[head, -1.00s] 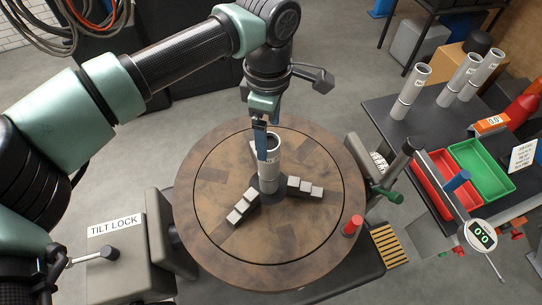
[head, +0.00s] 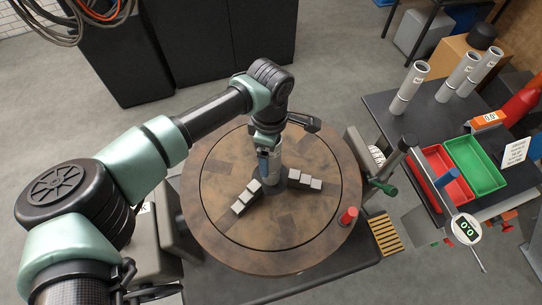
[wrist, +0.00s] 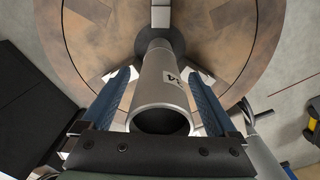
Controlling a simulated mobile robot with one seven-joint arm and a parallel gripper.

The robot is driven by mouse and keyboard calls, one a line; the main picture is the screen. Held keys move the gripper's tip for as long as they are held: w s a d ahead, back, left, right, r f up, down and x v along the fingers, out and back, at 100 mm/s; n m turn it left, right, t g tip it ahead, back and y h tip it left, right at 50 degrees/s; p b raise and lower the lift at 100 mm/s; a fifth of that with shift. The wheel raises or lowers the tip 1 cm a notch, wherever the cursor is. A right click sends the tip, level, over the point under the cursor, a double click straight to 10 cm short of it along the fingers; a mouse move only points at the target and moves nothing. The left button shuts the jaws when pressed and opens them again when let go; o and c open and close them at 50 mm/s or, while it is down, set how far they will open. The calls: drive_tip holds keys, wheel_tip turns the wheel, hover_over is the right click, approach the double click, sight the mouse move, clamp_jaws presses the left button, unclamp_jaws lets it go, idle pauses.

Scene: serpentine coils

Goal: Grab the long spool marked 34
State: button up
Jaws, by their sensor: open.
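A long grey spool (head: 275,165) stands upright at the middle of the round brown turntable (head: 225,225). In the wrist view the spool (wrist: 155,88) shows its open top end and a label that ends in a 4; the rest of the label is turned away. My gripper (wrist: 160,105) is open, with one blue finger on each side of the spool. I cannot tell whether either finger touches it. In the head view my gripper (head: 266,160) is beside the spool's upper part and my wrist hides its top.
Grey blocks (head: 245,195) and more blocks (head: 304,179) lie in rows around the spool's foot. A red peg (head: 348,215) stands at the turntable's edge. Similar grey spools (head: 408,87) stand on the dark side table (head: 385,110), with red (head: 432,160) and green (head: 475,160) trays.

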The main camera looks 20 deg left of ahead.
clamp_jaws()
idle(0.3)
drive_tip(key=shift+w+r, duration=0.1)
